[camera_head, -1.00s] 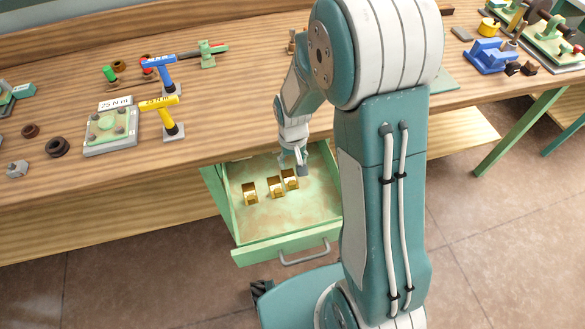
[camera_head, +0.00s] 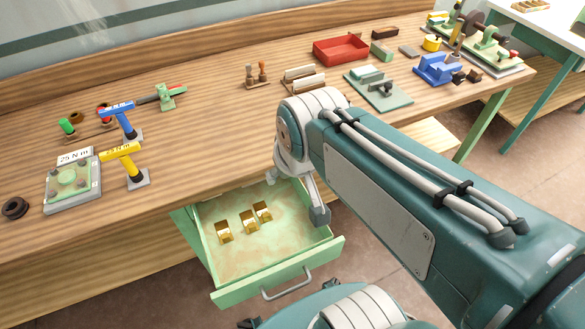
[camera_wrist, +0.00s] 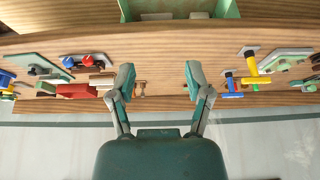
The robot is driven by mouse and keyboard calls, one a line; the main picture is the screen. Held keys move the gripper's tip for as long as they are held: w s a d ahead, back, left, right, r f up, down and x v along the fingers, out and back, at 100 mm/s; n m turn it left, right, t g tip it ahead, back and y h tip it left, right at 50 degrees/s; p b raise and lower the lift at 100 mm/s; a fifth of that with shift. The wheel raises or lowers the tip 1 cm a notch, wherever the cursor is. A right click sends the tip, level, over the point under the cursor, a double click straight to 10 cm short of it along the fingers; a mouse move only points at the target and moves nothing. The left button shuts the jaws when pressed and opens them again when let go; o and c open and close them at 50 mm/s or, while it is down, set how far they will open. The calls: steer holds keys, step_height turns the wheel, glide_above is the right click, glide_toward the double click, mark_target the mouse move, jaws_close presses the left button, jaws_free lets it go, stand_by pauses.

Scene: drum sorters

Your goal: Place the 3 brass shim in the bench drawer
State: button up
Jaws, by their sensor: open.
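Three brass shims lie apart inside the open bench drawer (camera_head: 234,288) in the head view: a left one (camera_head: 223,233), a middle one (camera_head: 248,221) and a right one (camera_head: 263,210). They rest on the drawer's worn green floor. My gripper (camera_wrist: 160,76) is open and empty in the wrist view, its two fingers spread wide. In the head view my arm partly hides it, near the drawer's right side and clear of the shims. In the wrist view only a green piece of the drawer shows at the top edge, and no shim is visible.
The wooden bench top holds yellow (camera_head: 123,154) and blue (camera_head: 118,112) torque tools, a grey fixture (camera_head: 94,190), a red tray (camera_head: 340,49) and a blue vise-like block (camera_head: 437,69). The bench front edge lies above the drawer.

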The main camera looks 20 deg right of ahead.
steer(key=shift+t, duration=0.4)
steer(key=s, duration=0.1)
steer(key=s+r, duration=0.1)
steer(key=s, duration=0.1)
steer(key=shift+s+r, duration=0.35)
steer(key=shift+r, duration=0.05)
